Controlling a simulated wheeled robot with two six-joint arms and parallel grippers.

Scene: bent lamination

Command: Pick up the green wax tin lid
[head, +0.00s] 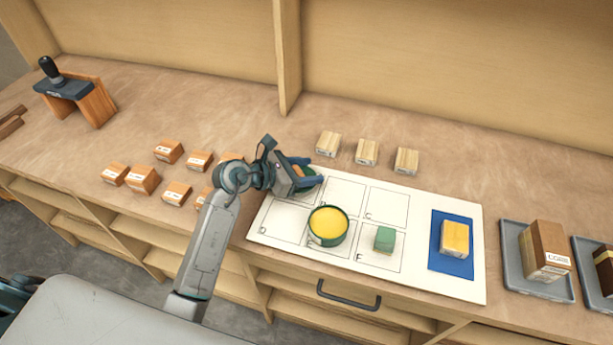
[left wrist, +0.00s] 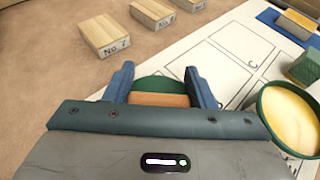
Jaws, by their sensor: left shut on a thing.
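The green wax tin lid (left wrist: 160,84) shows between my left fingers in the left wrist view, dark green and round, with an orange-brown part on its near side. In the head view my left gripper (head: 303,174) is at the board's upper left square, shut on the lid, which it mostly hides. I cannot tell whether the lid touches the board. The open green tin (head: 328,226) with yellow wax stands on the board to the lower right of the gripper; it also shows in the left wrist view (left wrist: 289,121). My right gripper is not in view.
The white lettered board (head: 465,287) also carries a green block (head: 385,239) and a yellow-topped block (head: 455,237) on a blue patch. Light wooden blocks (head: 367,151) stand behind, several orange-brown blocks (head: 143,180) to the left. Grey trays (head: 513,240) stand at right.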

